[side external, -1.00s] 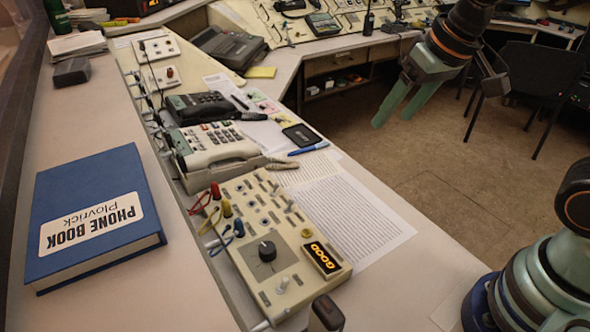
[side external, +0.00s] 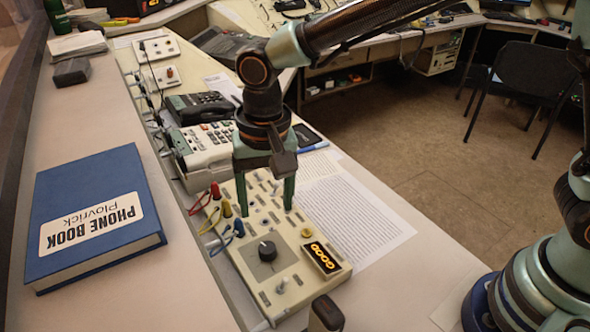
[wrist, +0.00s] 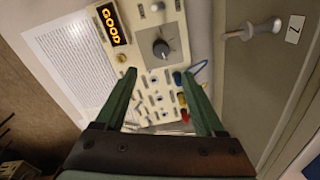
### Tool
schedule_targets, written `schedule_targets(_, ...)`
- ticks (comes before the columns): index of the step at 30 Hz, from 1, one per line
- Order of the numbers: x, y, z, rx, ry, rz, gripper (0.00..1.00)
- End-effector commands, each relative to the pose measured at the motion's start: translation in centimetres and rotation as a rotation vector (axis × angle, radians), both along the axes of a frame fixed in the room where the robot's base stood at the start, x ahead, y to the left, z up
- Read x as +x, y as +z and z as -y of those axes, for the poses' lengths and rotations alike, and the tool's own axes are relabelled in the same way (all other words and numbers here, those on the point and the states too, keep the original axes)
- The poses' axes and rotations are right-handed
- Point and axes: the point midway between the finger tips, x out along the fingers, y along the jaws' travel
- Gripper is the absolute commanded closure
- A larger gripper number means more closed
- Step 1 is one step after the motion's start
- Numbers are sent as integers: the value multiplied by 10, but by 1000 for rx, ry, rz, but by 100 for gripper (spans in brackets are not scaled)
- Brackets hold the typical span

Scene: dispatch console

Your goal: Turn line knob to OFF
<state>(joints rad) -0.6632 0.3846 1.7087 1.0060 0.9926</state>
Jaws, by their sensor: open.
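In the wrist view the knob (wrist: 161,48) shows at upper middle, beyond my fingertips, with a pale pointer mark. I cannot read an OFF label. My gripper (side external: 267,212) points down over the panel, behind the knob in the side view. Its green fingers are spread apart and empty, and they show in the wrist view (wrist: 168,75). The gripper does not touch the knob.
A lit GOOD display (side external: 322,259) sits right of the knob. Red, yellow and blue plugs (side external: 227,209) with cables stand at the panel's left. A blue phone book (side external: 93,217) lies left, and printed paper (side external: 355,220) lies right.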

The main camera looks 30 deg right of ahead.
Motion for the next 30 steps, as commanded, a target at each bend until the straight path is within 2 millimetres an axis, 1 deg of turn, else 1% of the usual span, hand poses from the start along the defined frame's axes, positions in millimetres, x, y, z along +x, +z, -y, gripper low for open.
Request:
schedule_targets(12, 0, -76, -2, -3, 1, -4, 29)
schedule_targets(15, 0, -91, -3, -2, 1, -3, 29)
schedule_targets(18, 1, -102, -4, -2, 1, -2, 29)
schedule_targets(21, 1, -108, -4, 0, 1, -1, 29)
schedule_targets(30, 2, -111, -4, 1, 1, 0, 29)
